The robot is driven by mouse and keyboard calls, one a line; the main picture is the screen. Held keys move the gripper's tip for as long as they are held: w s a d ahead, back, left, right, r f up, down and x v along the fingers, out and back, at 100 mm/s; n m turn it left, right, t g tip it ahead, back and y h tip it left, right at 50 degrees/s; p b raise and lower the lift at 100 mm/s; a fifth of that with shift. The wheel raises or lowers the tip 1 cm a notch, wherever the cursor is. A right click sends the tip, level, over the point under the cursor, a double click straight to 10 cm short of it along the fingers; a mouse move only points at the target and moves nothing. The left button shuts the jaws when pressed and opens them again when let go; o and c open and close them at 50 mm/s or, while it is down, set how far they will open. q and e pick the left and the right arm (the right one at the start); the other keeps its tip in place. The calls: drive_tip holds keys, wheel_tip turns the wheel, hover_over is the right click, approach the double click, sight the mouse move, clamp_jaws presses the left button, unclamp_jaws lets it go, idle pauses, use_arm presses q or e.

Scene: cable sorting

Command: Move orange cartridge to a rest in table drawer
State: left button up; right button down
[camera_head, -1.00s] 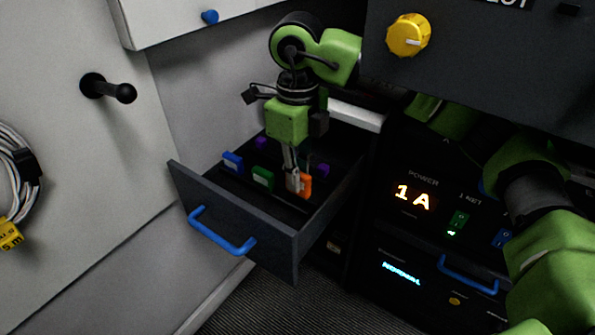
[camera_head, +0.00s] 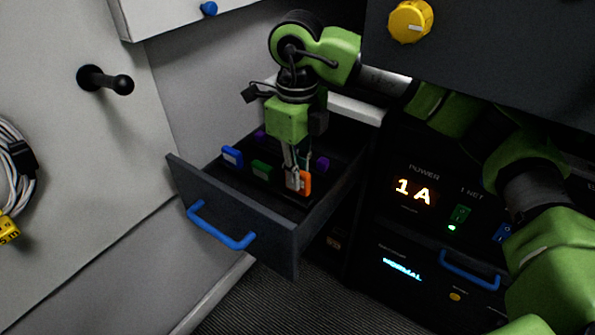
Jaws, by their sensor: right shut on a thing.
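The orange cartridge (camera_head: 305,181) is in the open table drawer (camera_head: 230,205), near its front right side. My right gripper (camera_head: 293,180) points down into the drawer with its fingers shut on the orange cartridge and hides part of it. Whether the cartridge touches the drawer floor or a rest, I cannot tell. A blue cartridge (camera_head: 232,156), a green cartridge (camera_head: 262,168) and purple ones (camera_head: 322,164) stand in the drawer around it. My left gripper does not show.
The drawer's front has a blue handle (camera_head: 220,228). A dark panel with a lit "1A" display (camera_head: 414,192) and another blue handle (camera_head: 469,270) stands to the right. A yellow knob (camera_head: 410,22) is above. A cable coil (camera_head: 15,165) hangs at the far left.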

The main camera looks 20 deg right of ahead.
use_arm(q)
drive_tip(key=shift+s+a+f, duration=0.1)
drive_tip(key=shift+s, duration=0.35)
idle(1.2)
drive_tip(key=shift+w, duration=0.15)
use_arm(e)
drive_tip(key=shift+f, duration=0.1)
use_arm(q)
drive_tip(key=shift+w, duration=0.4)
use_arm(e)
drive_tip(key=shift+f, duration=0.1)
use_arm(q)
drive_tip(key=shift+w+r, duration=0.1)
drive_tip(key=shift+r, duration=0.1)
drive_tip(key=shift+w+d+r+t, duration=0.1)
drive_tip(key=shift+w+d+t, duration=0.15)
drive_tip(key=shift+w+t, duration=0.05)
use_arm(e)
drive_tip(key=shift+f, duration=0.1)
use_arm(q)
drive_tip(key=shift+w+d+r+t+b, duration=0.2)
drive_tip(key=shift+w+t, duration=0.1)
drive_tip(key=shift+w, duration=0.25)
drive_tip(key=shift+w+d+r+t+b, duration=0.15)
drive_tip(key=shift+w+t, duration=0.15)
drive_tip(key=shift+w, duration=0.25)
use_arm(e)
drive_tip(key=shift+f, duration=0.35)
idle(0.4)
